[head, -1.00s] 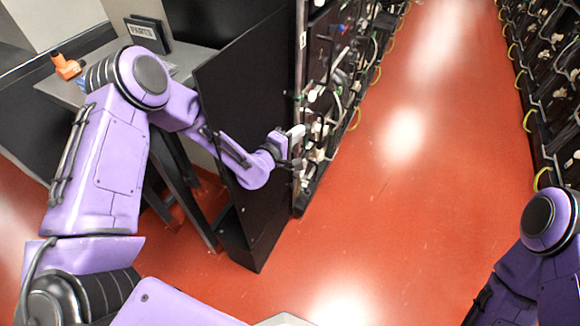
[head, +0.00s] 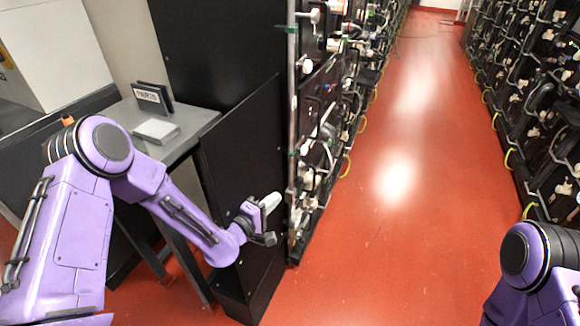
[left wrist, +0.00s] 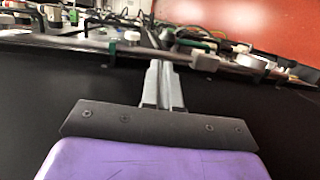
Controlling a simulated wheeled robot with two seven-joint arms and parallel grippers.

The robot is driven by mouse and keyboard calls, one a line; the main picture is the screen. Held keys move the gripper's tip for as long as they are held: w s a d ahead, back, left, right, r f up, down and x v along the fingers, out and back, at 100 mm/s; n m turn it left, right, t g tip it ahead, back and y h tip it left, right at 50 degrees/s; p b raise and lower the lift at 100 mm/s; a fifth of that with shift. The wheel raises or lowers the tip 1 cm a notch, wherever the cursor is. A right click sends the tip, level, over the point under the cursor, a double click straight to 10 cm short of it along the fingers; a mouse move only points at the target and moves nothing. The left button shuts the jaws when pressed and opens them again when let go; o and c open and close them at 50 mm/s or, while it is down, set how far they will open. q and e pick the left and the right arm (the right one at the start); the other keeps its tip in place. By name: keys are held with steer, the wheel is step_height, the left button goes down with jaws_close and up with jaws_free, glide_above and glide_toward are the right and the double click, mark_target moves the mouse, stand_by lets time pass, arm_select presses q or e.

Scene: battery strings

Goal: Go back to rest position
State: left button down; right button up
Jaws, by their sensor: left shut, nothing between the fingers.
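My left gripper (head: 270,202) is in front of the black end panel (head: 243,150) of the left battery rack, just left of the rack's front edge. Its fingers are together and hold nothing. In the left wrist view the closed fingers (left wrist: 163,88) point toward the rack's edge, with cables and fittings beyond. My right arm shows only in part at the lower right of the head view, and its gripper is out of frame.
A grey table (head: 195,122) with a parts sign (head: 150,97) and a pale flat item (head: 156,130) stands at left, behind my left arm. Battery racks with cables (head: 535,95) line both sides. The red aisle floor (head: 400,190) between them is clear.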

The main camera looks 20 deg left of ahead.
arm_select(q)
steer(key=s+a+f+m+g+y+p, duration=0.1)
steer(key=s+a+f+m+g+y, duration=0.15)
steer(key=s+f, duration=0.35)
steer(key=s+a+f+m+g+y+p, duration=0.1)
steer(key=s+a+f+m+g+y, duration=0.15)
steer(key=s+f, duration=0.3)
steer(key=s+a+f+m+g+y+p, duration=0.1)
steer(key=s+a+g+y, duration=0.1)
steer(key=s, duration=1)
steer(key=s+a+f+m+g+y+p, duration=0.1)
steer(key=s+g, duration=0.4)
steer(key=s, duration=0.6)
steer(key=shift+s+a+f+m+g+y+p, duration=0.35)
steer(key=shift+a+f, duration=0.35)
steer(key=shift+a, duration=0.4)
